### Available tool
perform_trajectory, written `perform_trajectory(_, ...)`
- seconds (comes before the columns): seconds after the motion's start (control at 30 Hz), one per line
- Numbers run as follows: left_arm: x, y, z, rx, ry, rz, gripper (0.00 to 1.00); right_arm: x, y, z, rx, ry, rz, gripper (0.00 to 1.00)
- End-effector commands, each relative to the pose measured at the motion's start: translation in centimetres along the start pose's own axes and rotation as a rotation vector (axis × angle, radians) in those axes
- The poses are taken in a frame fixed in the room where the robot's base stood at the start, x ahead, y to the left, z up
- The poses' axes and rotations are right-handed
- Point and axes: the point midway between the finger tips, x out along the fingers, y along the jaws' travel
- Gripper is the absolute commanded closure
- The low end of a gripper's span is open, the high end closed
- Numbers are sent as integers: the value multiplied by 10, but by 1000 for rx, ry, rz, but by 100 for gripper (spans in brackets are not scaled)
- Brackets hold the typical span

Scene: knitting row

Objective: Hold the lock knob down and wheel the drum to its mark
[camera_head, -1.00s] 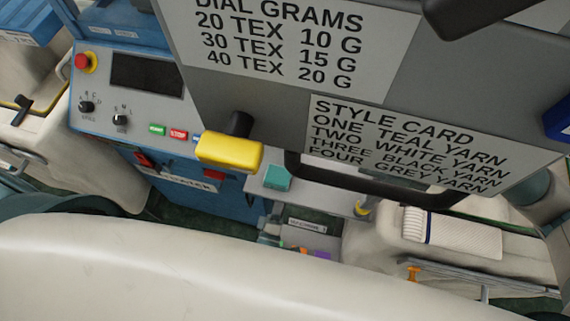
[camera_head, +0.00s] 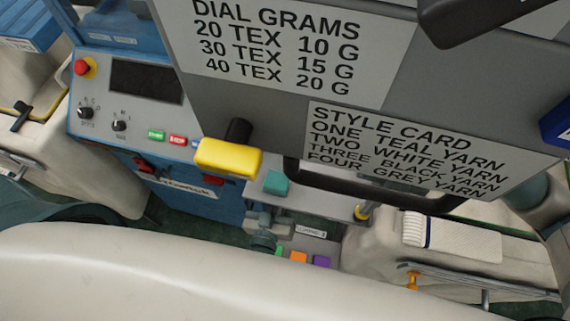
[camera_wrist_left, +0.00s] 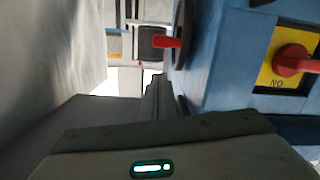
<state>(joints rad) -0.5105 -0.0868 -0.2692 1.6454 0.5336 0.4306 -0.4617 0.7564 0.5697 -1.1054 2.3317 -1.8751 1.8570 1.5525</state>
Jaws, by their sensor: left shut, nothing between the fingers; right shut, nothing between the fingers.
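In the left wrist view, my left gripper (camera_wrist_left: 157,88) is shut and empty beside a blue housing (camera_wrist_left: 222,55). A red knob (camera_wrist_left: 165,42) sticks out of the housing just beyond the fingertips, apart from them as far as I can tell. A red rotary switch (camera_wrist_left: 293,62) sits on a yellow plate to the right. In the head view, two red parts, one left (camera_head: 143,164) and one right (camera_head: 213,180), are on the blue cabinet front. I cannot tell which is the lock knob. My right gripper (camera_head: 264,230) is small and partly hidden near the cabinet's right side. I cannot make out the drum or its mark.
A grey overhead board with a style card (camera_head: 400,150) and a yellow handle (camera_head: 228,158) blocks much of the head view. A control panel (camera_head: 130,105) is at left. Orange (camera_head: 298,257) and purple (camera_head: 321,261) blocks lie low in the middle. A knitted cloth (camera_head: 455,240) is at right.

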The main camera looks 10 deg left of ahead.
Motion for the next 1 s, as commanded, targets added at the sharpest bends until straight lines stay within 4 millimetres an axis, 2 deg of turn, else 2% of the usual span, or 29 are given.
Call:
perform_trajectory(0.1, -3, -2, -9, 110, -14, -1, 100, 4, -1, -2, 0, 9, -4, 100)
perform_trajectory(0.3, -6, -4, -16, 212, -30, 4, 100, 4, -1, -2, 0, 8, -4, 100)
perform_trajectory(0.77, -5, -4, -16, 227, -31, 4, 100, 4, -1, -2, 1, 7, -4, 100)
perform_trajectory(1.0, 9, -4, -16, 225, -30, 4, 100, 4, -1, -1, 1, 7, -4, 100)
